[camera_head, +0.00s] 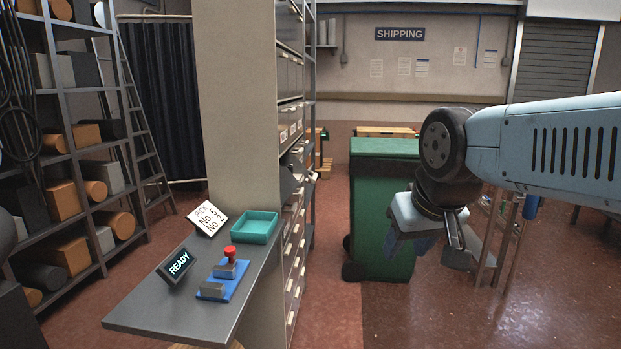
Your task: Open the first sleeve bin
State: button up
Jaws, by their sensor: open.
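A tall beige cabinet (237,110) stands left of centre, with its broad side towards me. Its bin fronts (294,262) run down the right face in a column and show only at a steep angle. I cannot tell which is the first sleeve bin. A white card (207,218) on the shelf reads "PICK" with what look like "No. 5" and "No. 2". My gripper (432,246) hangs at the right, in front of the green wheeled bin and apart from the cabinet. It is open and seems empty; its fingertips are hard to make out.
A grey shelf (150,315) juts towards me from the cabinet. It holds a teal tray (254,227), a "READY" display (176,266) and a blue plate with a red knob (230,252). The green wheeled bin (383,180) stands beyond. Loaded racks (70,160) line the left; floor is clear between cabinet and bin.

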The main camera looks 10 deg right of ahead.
aim_at(289, 181)
jog(key=i, duration=0.85)
